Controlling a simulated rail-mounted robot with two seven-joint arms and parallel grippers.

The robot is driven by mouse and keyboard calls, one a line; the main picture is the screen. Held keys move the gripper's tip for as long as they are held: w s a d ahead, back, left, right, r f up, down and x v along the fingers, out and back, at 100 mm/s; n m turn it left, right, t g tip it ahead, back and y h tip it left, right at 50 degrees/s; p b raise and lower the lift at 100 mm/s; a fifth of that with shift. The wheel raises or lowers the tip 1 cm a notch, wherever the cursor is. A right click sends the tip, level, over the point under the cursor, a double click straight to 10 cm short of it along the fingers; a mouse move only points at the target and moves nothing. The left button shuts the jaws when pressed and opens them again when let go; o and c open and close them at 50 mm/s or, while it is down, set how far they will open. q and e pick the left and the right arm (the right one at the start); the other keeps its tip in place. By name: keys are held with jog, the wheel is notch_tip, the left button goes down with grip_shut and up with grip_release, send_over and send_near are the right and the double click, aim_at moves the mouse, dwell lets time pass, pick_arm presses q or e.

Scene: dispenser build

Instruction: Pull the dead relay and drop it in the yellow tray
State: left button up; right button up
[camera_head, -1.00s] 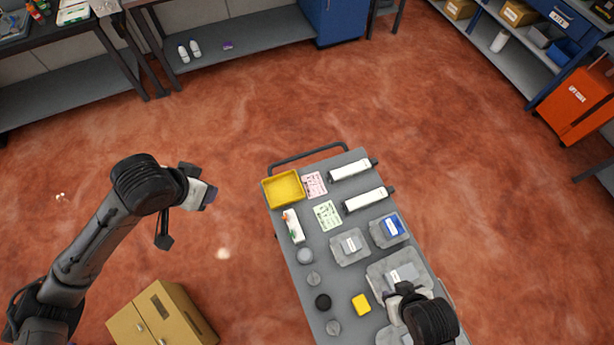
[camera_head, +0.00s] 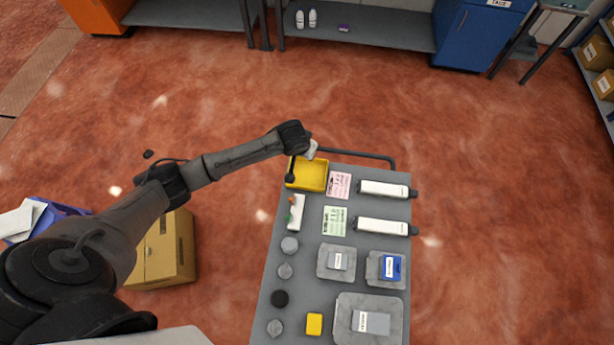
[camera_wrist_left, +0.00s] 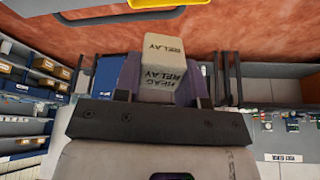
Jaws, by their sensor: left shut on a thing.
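The relay (camera_wrist_left: 164,64) is a pale beige block with black "RELAY" lettering. In the left wrist view it sits between the fingers of my left gripper (camera_wrist_left: 162,82), which is shut on it. In the head view my left gripper (camera_head: 311,149) is at the far edge of the yellow tray (camera_head: 310,177), and the relay cannot be made out there. The tray looks empty and stands at the far left corner of the grey cart (camera_head: 342,261). A strip of its yellow rim (camera_wrist_left: 150,4) shows at the top of the wrist view. My right gripper is out of view.
The cart holds a pink card (camera_head: 340,185), a green card (camera_head: 334,220), two white bars (camera_head: 384,189), grey blocks with modules (camera_head: 337,262), a yellow block (camera_head: 314,324) and several round knobs. A cart handle (camera_head: 370,153) lies behind the tray. A cardboard box (camera_head: 165,250) stands on the floor.

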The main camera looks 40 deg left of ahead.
pick_arm(q)
jog(key=shift+a+f, duration=0.3)
jog(key=shift+f, duration=0.3)
jog(key=shift+a+f, duration=0.25)
jog(key=shift+f, duration=0.35)
jog(key=shift+a+f+n+b, duration=0.1)
jog(key=shift+f+n+b, duration=0.2)
jog(key=shift+f+b, duration=0.15)
notch_tip(320, 180, down, 5)
jog(key=b, duration=0.7)
jog(key=shift+f, duration=0.15)
jog(key=o, duration=1.2)
jog(key=shift+s, duration=0.1)
